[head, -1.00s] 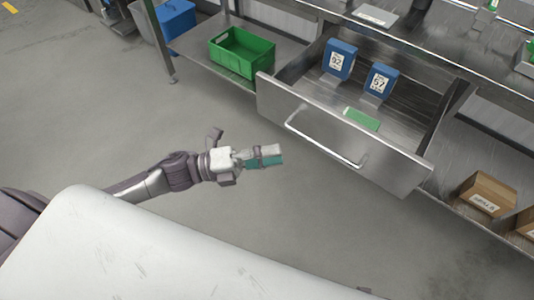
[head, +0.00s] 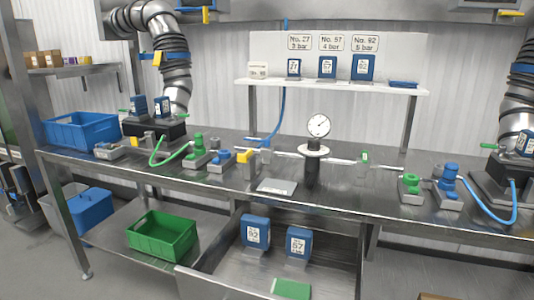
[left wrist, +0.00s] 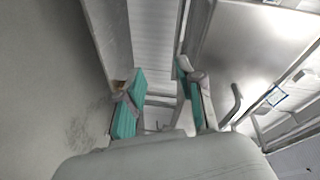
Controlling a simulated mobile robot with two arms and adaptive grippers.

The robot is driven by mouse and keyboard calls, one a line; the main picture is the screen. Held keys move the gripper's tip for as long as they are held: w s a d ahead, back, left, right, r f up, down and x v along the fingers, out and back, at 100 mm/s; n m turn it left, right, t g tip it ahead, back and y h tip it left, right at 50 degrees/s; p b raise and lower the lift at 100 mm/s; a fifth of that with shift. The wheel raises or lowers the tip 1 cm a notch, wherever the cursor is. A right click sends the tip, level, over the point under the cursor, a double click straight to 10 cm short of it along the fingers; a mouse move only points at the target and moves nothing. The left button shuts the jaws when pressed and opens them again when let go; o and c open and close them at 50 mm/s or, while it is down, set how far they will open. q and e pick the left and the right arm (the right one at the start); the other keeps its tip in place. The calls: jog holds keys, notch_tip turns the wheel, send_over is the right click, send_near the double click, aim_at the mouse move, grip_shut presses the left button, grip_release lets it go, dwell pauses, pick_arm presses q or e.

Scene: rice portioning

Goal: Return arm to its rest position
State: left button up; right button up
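My left gripper (left wrist: 158,88) shows in the left wrist view. Its two teal-padded fingers stand apart with nothing between them. Past the fingers lie grey floor and a broad metal surface (left wrist: 250,50) with a bar handle (left wrist: 234,104); it appears to be the drawer front. Neither gripper shows in the head view. My right gripper is in no view.
In the head view a drawer (head: 215,287) stands open under the steel bench, holding two blue boxes (head: 256,231) and a green item (head: 291,288). A green crate (head: 163,235) is on the lower shelf. Valves, hoses and a gauge (head: 318,126) occupy the bench.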

pick_arm(q)
jog(key=s+a+f+n+g+y, duration=0.2)
jog(key=s+f+n+g+y, duration=0.35)
jog(key=f, duration=0.65)
jog(key=s+a+f+n+g+y, duration=0.25)
jog(key=s+f+n, duration=0.55)
jog(key=f, duration=0.4)
jog(key=s+d+f+n+g, duration=0.2)
jog(key=s+f+n+g, duration=0.25)
jog(key=s, duration=0.35)
jog(key=s+a+y+p, duration=0.1)
jog(key=s+a+p, duration=0.1)
jog(key=s+p, duration=1.3)
jog(key=shift+s+a+f+g+p, duration=0.2)
jog(key=shift+s+a+g+p, duration=0.15)
jog(key=shift+s, duration=0.7)
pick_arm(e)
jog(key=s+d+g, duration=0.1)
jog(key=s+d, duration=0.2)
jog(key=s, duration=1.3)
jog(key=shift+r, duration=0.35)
